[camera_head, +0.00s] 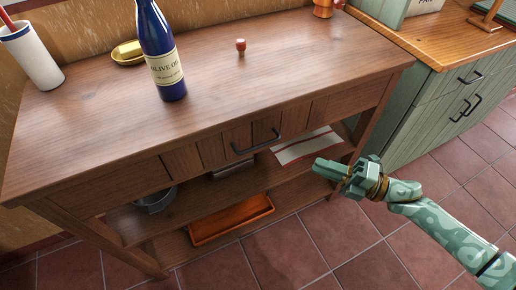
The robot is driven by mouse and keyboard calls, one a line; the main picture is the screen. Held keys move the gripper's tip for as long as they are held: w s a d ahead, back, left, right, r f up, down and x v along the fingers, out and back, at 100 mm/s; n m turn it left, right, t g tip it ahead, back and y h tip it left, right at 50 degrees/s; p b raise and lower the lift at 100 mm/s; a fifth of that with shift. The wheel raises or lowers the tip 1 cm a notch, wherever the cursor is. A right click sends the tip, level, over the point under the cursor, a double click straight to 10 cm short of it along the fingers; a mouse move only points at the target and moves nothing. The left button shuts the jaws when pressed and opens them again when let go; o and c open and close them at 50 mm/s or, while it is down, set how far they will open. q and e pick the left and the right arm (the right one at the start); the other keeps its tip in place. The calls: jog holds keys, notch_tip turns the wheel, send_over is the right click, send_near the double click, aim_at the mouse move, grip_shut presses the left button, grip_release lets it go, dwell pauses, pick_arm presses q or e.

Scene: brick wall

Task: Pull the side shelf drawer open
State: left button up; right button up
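The wooden side shelf (130,115) stands across the left and middle of the view. Its drawer (223,146) is in the front, under the top, with a dark bar handle (257,146); the drawer front looks flush with the shelf's front. My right gripper (322,169) is in front of the shelf, to the right of and below the handle, and looks apart from it. Its fingers point left and lie close together; I cannot tell whether they are fully shut. It holds nothing that I can see. My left gripper is not in view.
Lower shelves hold an orange tray (230,218) and a metal pot (156,199). A green cabinet (432,118) stands at right.

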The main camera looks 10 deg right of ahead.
aim_at(259, 145)
jog(key=shift+n, duration=0.5)
jog(key=x, duration=0.5)
jog(key=b+x, duration=0.1)
jog(key=x, duration=1)
jog(key=shift+s+a+r, duration=0.25)
jog(key=shift+s+r, duration=0.1)
jog(key=shift+r, duration=0.05)
grip_shut()
